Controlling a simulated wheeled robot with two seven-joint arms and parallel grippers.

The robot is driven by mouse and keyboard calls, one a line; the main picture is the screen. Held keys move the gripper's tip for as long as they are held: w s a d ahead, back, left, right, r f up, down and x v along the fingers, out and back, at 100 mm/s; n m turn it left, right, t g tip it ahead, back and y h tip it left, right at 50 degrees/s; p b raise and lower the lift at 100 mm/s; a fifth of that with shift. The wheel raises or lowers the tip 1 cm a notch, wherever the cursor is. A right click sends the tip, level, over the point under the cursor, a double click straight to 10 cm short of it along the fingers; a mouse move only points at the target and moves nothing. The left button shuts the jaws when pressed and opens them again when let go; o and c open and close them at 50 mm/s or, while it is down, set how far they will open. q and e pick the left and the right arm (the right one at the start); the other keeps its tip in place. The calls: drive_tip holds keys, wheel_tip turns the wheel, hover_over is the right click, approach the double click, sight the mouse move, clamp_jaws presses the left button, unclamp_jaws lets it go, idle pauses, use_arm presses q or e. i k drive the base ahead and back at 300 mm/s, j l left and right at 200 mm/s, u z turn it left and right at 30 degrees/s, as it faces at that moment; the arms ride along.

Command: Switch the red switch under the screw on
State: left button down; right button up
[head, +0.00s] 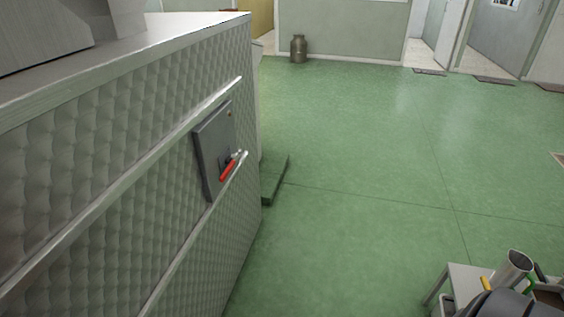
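The red switch (228,171) is a short red handle on a grey switch box (213,150). The box is fixed to the quilted metal side of a large machine at the left. The handle lies slanted, its lower end toward the left. I cannot tell from this whether it is on or off. No screw can be made out. Neither of my grippers is in view.
Two metal rails (196,232) run along the machine side, close to the box. A low dark green step (275,180) stands past its corner. A small table (463,274) with a metal cup (511,268) is at bottom right. Green floor between is clear; a can (298,49) stands far back.

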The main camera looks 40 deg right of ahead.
sight(231, 163)
drive_tip(key=z, duration=0.8)
